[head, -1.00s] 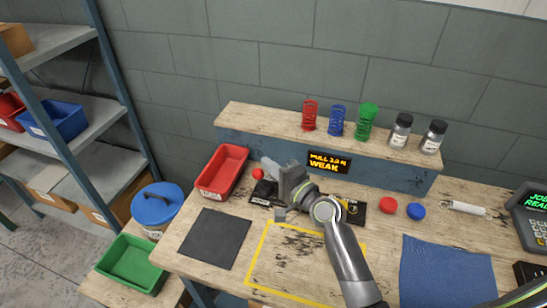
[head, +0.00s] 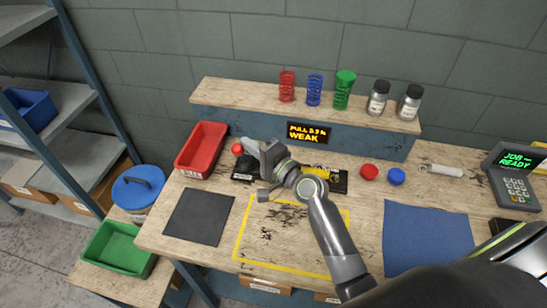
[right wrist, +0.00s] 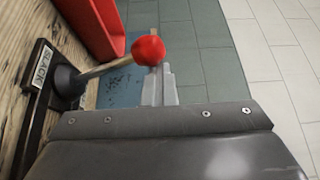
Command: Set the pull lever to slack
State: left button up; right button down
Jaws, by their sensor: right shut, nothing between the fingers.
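The pull lever has a red ball knob (right wrist: 148,50) on a thin rod rising from a dark pivot on a black base plate. A white label reading SLACK (right wrist: 42,65) lies on the plate beside the pivot. My left gripper is not in view.
An amber display (head: 308,133) reads PULL and WEAK. A red bin (head: 202,148) stands left of the lever. Red (head: 369,172) and blue (head: 396,176) knobs or buttons lie right of the gripper. Springs and jars stand on the back shelf (head: 215,92). The yellow-outlined area (head: 290,235) is clear.

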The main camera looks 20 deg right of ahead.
jog(key=b+v, duration=0.2)
jog(key=v, duration=1.5)
jog(key=shift+d, duration=0.1)
jog(key=shift+f, duration=0.1)
